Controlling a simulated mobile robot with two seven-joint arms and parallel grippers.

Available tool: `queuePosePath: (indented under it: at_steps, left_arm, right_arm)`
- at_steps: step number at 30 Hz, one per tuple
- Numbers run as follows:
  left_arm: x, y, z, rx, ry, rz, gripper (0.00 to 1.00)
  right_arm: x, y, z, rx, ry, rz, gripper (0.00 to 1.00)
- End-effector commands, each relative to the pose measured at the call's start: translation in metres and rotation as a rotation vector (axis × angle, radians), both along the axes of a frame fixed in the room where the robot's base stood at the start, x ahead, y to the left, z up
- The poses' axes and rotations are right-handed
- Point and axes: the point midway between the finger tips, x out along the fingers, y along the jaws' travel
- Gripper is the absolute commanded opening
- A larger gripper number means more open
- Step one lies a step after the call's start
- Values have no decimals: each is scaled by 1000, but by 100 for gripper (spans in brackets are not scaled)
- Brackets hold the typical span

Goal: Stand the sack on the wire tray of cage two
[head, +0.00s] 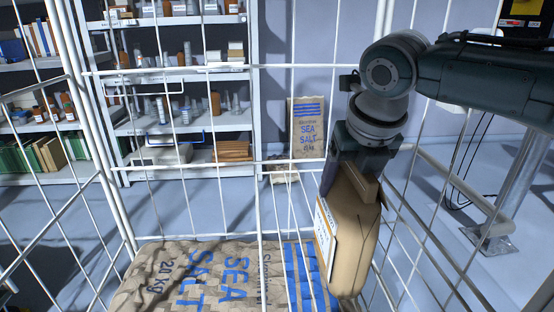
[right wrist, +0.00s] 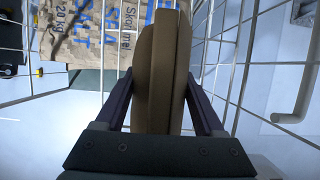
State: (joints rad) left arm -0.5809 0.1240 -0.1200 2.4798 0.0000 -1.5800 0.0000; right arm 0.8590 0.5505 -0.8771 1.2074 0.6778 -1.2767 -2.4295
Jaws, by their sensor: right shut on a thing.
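My right gripper (head: 360,172) is shut on the folded top of a tan sack (head: 354,240) with a white label on its left face. The sack hangs upright, slightly tilted, among the white cage wires. It also shows between the two fingers in the right wrist view (right wrist: 160,85). Its lower end overlaps the right end of a large lying salt sack (head: 190,275) in the head view; I cannot tell whether they touch. The wire tray under the held sack and any cage number cannot be made out. My left gripper is not in view.
White cage wires (head: 190,72) and posts (head: 95,130) stand close around the held sack. Another salt sack (head: 307,128) stands upright behind the cage. Shelves (head: 190,120) with bottles and boxes stand at the back left. A grey metal post (head: 510,190) stands at the right.

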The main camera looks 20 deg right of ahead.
Motion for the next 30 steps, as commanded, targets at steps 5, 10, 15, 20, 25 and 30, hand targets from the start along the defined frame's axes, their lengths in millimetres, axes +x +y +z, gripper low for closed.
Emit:
queuePosePath:
  at_steps: [5,10,15,20,25,30]
  left_arm:
    - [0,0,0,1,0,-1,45]
    - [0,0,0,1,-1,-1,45]
    - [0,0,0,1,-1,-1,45]
    - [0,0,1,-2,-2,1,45]
    - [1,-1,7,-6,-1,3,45]
    - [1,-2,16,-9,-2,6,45]
  right_arm:
    - [0,0,-1,-2,0,0,73]
    - [0,-1,-1,-2,-1,-1,92]
    - [0,-1,-1,-2,-1,-1,100]
    - [0,-1,1,-2,-1,-1,100]
    - [-5,1,17,-2,-3,1,100]
    - [-18,3,50,-2,-5,1,100]
